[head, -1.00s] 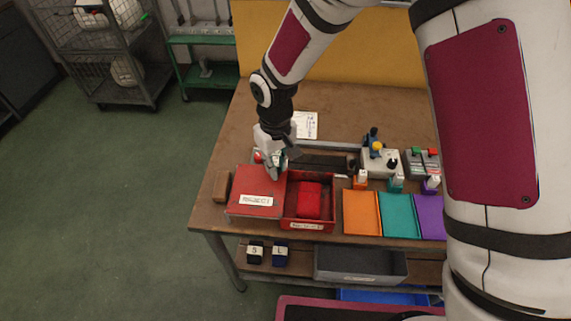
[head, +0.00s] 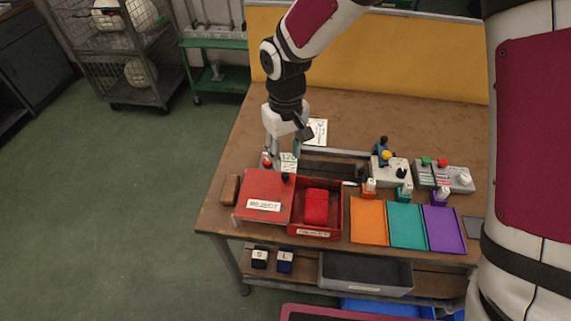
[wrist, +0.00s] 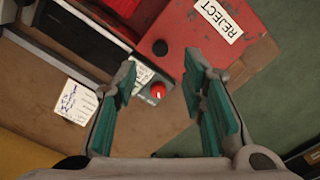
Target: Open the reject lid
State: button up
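The red reject box stands at the left front of the bench, with its flat red lid (head: 261,187) shut and a white REJECT label (head: 264,205) on the front. A dark round knob (head: 285,177) sits near the lid's back right corner; it also shows in the wrist view (wrist: 160,47). My gripper (head: 271,158) points down just behind the lid. In the wrist view my gripper (wrist: 162,72) is open and empty, its green-padded fingers apart. The dark knob lies just beyond the fingertips, and a red button (wrist: 158,91) shows between the fingers.
An open red tray (head: 340,210) holding a red bundle (head: 316,206) adjoins the box on the right. Orange (head: 368,221), teal (head: 407,226) and purple (head: 444,230) trays lie further right. A brown block (head: 230,189) is left of the box.

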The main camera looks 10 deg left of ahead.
jog(key=shift+r, duration=2.6)
jog(key=s+d+r+m+t, duration=0.1)
jog(key=s+d+r+m, duration=0.15)
jog(key=d+r, duration=0.55)
jog(key=s+d+r+m+t, duration=0.2)
jog(key=s+d+r, duration=0.2)
jog(key=d+r, duration=0.4)
jog(key=s+d+r+m+t, duration=0.1)
jog(key=s+d+m+t, duration=0.1)
jog(key=s+d, duration=0.8)
jog(key=s+m, duration=0.1)
jog(key=s, duration=0.1)
jog(key=shift+s+d+r, duration=0.15)
jog(key=shift+s+r, duration=0.1)
jog(key=shift+s, duration=0.15)
jog(key=shift+c, duration=0.6)
